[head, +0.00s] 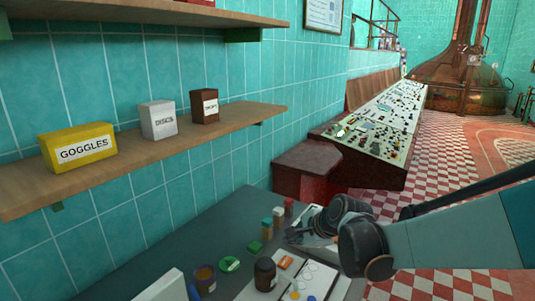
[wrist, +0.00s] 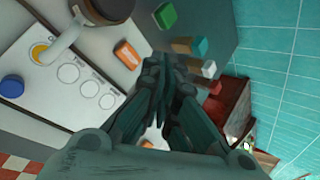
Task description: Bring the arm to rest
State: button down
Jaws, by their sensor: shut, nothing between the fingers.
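My gripper (wrist: 170,75) is shut and empty in the wrist view, its dark fingers together above the worktop. In the head view my arm reaches in from the right, and its dark wrist hangs over the right part of the grey worktop (head: 221,222). The fingertips are hard to make out there.
Below my gripper lie a white board with circles (wrist: 108,101), an orange block (wrist: 127,53) and a green block (wrist: 165,15). A dark jar (head: 265,273) stands on the worktop. A wooden shelf (head: 243,118) holds a yellow goggles box (head: 77,148). A control desk (head: 378,125) stands behind.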

jog(key=s+d+r+n+h, duration=0.1)
jog(key=s+d+n, duration=0.3)
jog(key=s, duration=0.5)
jog(key=s+d+r+n+h, duration=0.2)
jog(key=s+d+n, duration=0.2)
jog(key=s+n, duration=0.3)
jog(key=s+d+r+n+h, duration=0.1)
jog(key=s+d+n, duration=0.3)
jog(key=s, duration=0.7)
jog(key=shift+r+n+h, duration=0.4)
jog(key=shift+r+n, duration=0.3)
jog(key=shift+r, duration=0.1)
jog(key=shift+s, duration=0.1)
